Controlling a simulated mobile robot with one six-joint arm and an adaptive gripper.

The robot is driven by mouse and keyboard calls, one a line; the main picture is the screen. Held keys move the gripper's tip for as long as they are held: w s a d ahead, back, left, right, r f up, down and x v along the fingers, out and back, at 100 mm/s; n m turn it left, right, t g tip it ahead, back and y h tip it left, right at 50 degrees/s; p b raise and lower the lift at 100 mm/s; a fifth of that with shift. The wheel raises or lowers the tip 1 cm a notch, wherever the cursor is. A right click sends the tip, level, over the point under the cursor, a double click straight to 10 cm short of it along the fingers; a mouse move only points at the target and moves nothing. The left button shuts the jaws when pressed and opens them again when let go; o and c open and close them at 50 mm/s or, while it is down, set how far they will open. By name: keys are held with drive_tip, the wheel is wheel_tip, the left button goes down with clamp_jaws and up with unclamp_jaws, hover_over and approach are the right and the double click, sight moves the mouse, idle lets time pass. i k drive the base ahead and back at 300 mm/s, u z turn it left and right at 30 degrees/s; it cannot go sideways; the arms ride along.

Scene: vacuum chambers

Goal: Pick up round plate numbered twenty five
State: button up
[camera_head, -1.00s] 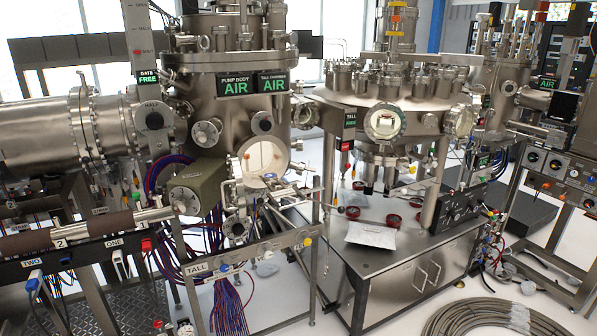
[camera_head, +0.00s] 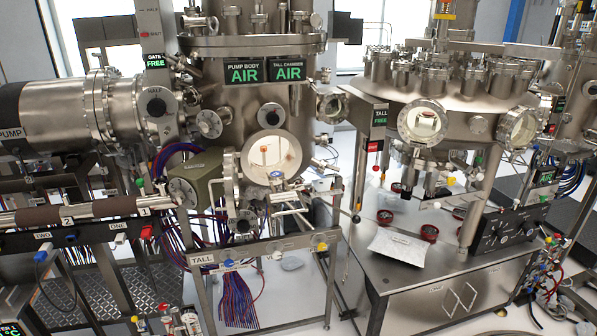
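No round plate with a readable number twenty five shows in the head view. The tall chamber (camera_head: 225,105) has a round port (camera_head: 290,152) at its lower front, with a pale interior and a small orange item (camera_head: 264,150) inside; I cannot tell what that item is. Several small dark-red round pieces lie on the steel bench at the right, among them one at its left (camera_head: 384,216) and one further right (camera_head: 429,233); no numbers are legible on them. My gripper is not in view.
The steel bench (camera_head: 452,276) also carries a white sheet or packet (camera_head: 398,247) and a black control box (camera_head: 512,230). A "TALL" labelled frame (camera_head: 262,255) stands below the port. A horizontal cylinder (camera_head: 70,115) fills the left. Cables hang beneath. Pale floor shows between frame and bench.

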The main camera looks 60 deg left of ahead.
sight(274, 174)
drive_tip(key=u, duration=0.2)
drive_tip(key=i, duration=0.75)
drive_tip(key=u, duration=0.8)
drive_tip(key=i, duration=0.55)
drive_tip(key=u, duration=0.65)
drive_tip(key=i, duration=0.5)
drive_tip(key=u, duration=0.3)
drive_tip(key=k, duration=0.95)
drive_tip(key=u, duration=0.2)
drive_tip(key=i, duration=0.2)
drive_tip(key=z, duration=0.05)
